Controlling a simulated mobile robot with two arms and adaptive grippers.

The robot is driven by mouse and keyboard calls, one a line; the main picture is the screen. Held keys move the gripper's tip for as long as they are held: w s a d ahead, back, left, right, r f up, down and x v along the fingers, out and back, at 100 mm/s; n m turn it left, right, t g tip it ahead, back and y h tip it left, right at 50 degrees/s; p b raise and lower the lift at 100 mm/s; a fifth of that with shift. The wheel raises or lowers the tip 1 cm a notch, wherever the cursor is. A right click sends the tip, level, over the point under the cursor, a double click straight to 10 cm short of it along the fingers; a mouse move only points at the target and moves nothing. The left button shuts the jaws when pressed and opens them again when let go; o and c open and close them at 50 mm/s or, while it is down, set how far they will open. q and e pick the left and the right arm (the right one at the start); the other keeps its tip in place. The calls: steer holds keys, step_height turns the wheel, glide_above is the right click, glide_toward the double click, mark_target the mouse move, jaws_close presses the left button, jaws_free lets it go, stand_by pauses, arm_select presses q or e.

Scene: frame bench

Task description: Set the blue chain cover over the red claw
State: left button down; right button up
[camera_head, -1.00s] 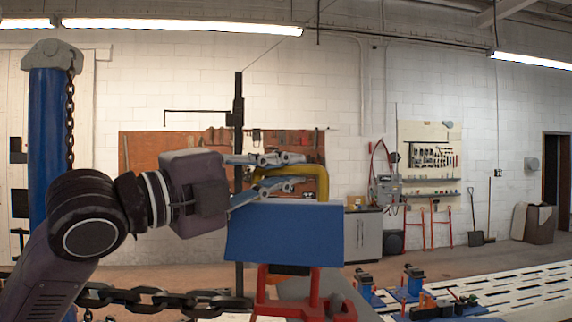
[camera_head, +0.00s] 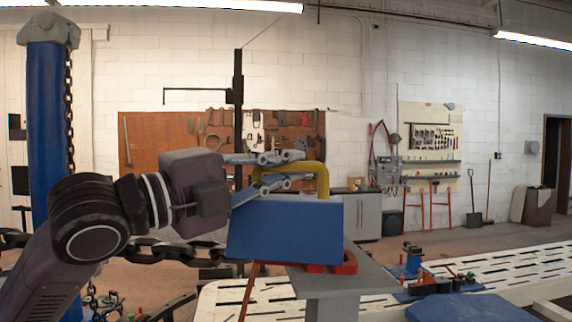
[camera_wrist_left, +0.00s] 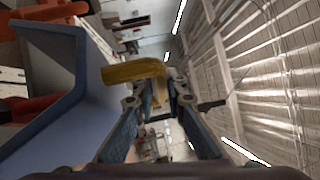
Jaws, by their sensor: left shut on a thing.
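The blue chain cover (camera_head: 285,232) hangs in front of me, roughly level, with a yellow handle (camera_head: 323,182) on top. My left gripper (camera_head: 298,167) is shut on the yellow handle. In the left wrist view the gripper (camera_wrist_left: 157,98) closes around that handle (camera_wrist_left: 130,71), and the cover (camera_wrist_left: 50,70) shows its open channel on the left. The red claw (camera_head: 345,264) shows just below the cover's lower right edge, over a grey stand; most of it is hidden behind the cover. I cannot tell whether they touch. My right gripper is not in view.
A dark chain (camera_head: 170,252) runs across at left, near a blue post (camera_head: 47,130). A slotted white bench (camera_head: 510,268) spans the right, with blue clamps on it. The grey stand (camera_head: 345,281) is under the claw. A blue pad (camera_head: 465,309) is at lower right.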

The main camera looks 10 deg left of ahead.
arm_select(q)
steer(key=shift+r, duration=0.1)
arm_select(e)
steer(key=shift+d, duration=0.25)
arm_select(q)
steer(key=c, duration=1.9)
jaws_free()
steer(key=shift+f, duration=0.25)
steer(key=v, duration=0.6)
steer(key=shift+s+a, duration=0.6)
steer(key=shift+s, duration=0.25)
